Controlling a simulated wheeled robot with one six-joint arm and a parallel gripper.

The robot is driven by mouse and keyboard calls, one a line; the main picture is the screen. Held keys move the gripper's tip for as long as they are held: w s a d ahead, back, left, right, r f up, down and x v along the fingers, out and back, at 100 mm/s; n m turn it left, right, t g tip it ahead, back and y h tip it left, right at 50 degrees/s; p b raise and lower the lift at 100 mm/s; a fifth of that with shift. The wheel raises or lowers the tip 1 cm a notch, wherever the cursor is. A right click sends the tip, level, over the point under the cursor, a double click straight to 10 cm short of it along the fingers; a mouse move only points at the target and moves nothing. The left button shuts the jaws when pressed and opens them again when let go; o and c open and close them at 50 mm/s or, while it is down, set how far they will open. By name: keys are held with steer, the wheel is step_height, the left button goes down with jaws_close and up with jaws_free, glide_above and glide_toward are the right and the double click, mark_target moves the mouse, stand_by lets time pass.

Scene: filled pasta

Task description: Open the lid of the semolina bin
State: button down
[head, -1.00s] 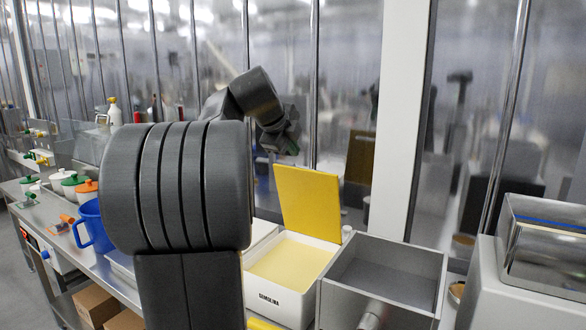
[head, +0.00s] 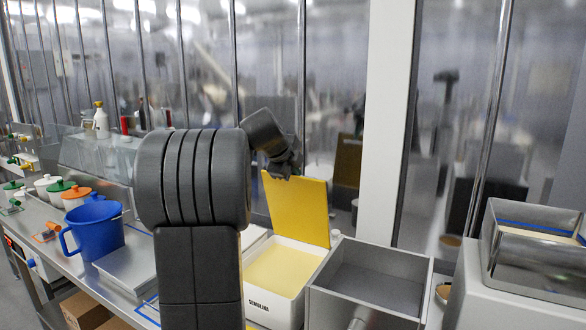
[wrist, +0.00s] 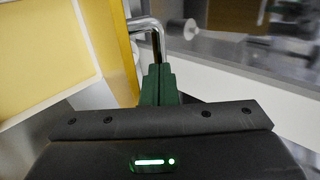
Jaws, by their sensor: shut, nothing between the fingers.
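The semolina bin (head: 272,310) is a white box with a SEMOLINA label, holding pale yellow semolina (head: 285,268). Its yellow lid (head: 300,212) stands upright at the bin's back edge, so the bin is open. My gripper (head: 287,170) is at the lid's top edge in the head view, partly hidden by my arm. In the wrist view the dark green fingers of my gripper (wrist: 159,82) are shut and empty. They are close to a bent metal handle (wrist: 150,27) beside the yellow lid (wrist: 118,45); whether they touch it I cannot tell.
A grey open metal box (head: 368,315) stands right of the bin. A blue jug (head: 97,228) and lidded pots (head: 75,197) are on the counter at left. A glazed partition with a white post (head: 386,120) is behind. A steel container (head: 530,250) is at far right.

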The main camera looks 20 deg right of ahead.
steer(key=w+d+p, duration=0.2)
steer(key=w+d, duration=0.3)
steer(key=d, duration=0.1)
steer(key=shift+w+d, duration=0.25)
steer(key=shift+w, duration=0.15)
